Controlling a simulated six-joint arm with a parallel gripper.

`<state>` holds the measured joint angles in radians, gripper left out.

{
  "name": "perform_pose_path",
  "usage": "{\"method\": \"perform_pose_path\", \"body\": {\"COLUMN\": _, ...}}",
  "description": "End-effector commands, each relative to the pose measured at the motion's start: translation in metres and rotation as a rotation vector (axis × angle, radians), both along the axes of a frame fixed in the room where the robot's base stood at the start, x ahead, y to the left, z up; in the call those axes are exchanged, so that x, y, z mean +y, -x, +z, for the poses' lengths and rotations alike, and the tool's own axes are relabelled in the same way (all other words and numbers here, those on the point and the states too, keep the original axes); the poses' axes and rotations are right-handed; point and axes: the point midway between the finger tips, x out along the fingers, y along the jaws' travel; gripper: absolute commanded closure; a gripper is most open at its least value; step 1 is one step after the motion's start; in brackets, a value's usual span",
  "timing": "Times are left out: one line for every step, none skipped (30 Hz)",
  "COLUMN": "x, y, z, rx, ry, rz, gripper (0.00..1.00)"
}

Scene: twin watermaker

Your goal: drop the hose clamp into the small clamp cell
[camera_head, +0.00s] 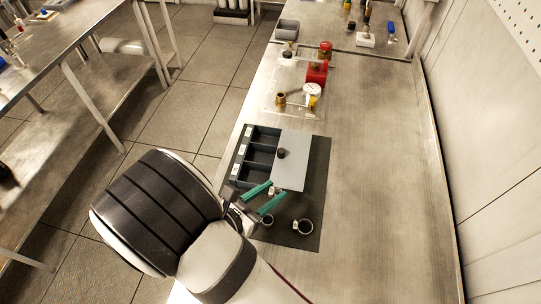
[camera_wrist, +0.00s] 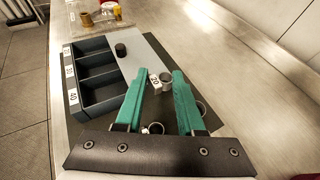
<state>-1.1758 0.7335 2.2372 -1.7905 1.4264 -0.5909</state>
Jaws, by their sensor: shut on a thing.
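My gripper (camera_head: 277,190) has two green fingers, and they are shut on a small hose clamp (camera_wrist: 167,78). The clamp is a metal ring with a white tag that appears to read 20. It sits between the fingertips, which also show in the wrist view (camera_wrist: 159,76). The dark organizer box (camera_head: 235,183) has three open cells in a row, with white labels on its left wall. The nearest label (camera_wrist: 73,96) reads 40; the farther ones are hard to read. All three cells look empty. My gripper is at the near right of the box, outside the cells.
A grey lid (camera_head: 296,172) with a black knob (camera_head: 281,153) lies against the box's right side. Two larger clamps (camera_head: 304,227) (camera_wrist: 153,129) lie on the dark mat (camera_head: 313,200) nearby. Brass and red fittings (camera_head: 317,72) stand farther back. The bench's right side is clear.

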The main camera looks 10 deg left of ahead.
Motion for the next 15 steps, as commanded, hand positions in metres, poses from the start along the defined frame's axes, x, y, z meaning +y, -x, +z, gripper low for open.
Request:
{"method": "perform_pose_path", "body": {"x": 0.0, "y": 0.0, "z": 0.0, "rx": 0.0, "ry": 0.0, "rz": 0.0, "gripper": 1.0}}
{"method": "perform_pose_path", "body": {"x": 0.0, "y": 0.0, "z": 0.0, "rx": 0.0, "ry": 0.0, "rz": 0.0, "gripper": 1.0}}
{"method": "perform_pose_path", "body": {"x": 0.0, "y": 0.0, "z": 0.0, "rx": 0.0, "ry": 0.0, "rz": 0.0, "gripper": 1.0}}
{"method": "perform_pose_path", "body": {"x": 0.001, "y": -0.001, "z": 0.0, "rx": 0.0, "ry": 0.0, "rz": 0.0, "gripper": 1.0}}
{"method": "perform_pose_path", "body": {"x": 0.002, "y": -0.003, "z": -0.001, "rx": 0.0, "ry": 0.0, "rz": -0.001, "gripper": 1.0}}
{"method": "perform_pose_path", "body": {"x": 0.005, "y": -0.008, "z": -0.001, "rx": 0.0, "ry": -0.001, "rz": -0.004, "gripper": 1.0}}
{"method": "perform_pose_path", "body": {"x": 0.009, "y": -0.013, "z": -0.002, "rx": -0.001, "ry": -0.002, "rz": -0.005, "gripper": 1.0}}
{"method": "perform_pose_path", "body": {"x": 0.013, "y": -0.02, "z": -0.003, "rx": -0.001, "ry": -0.002, "rz": -0.006, "gripper": 1.0}}
{"method": "perform_pose_path", "body": {"x": 0.02, "y": -0.031, "z": -0.003, "rx": -0.001, "ry": -0.002, "rz": -0.009, "gripper": 1.0}}
{"method": "perform_pose_path", "body": {"x": 0.025, "y": -0.042, "z": -0.003, "rx": -0.002, "ry": -0.003, "rz": -0.009, "gripper": 1.0}}
{"method": "perform_pose_path", "body": {"x": 0.031, "y": -0.054, "z": -0.002, "rx": -0.003, "ry": -0.005, "rz": -0.011, "gripper": 1.0}}
{"method": "perform_pose_path", "body": {"x": 0.037, "y": -0.072, "z": 0.0, "rx": -0.003, "ry": -0.006, "rz": -0.013, "gripper": 1.0}}
{"method": "perform_pose_path", "body": {"x": 0.042, "y": -0.086, "z": 0.002, "rx": -0.004, "ry": -0.005, "rz": -0.013, "gripper": 1.0}}
{"method": "perform_pose_path", "body": {"x": 0.046, "y": -0.1, "z": 0.005, "rx": -0.005, "ry": -0.006, "rz": -0.011, "gripper": 1.0}}
{"method": "perform_pose_path", "body": {"x": 0.049, "y": -0.12, "z": 0.009, "rx": -0.004, "ry": -0.005, "rz": -0.011, "gripper": 1.0}}
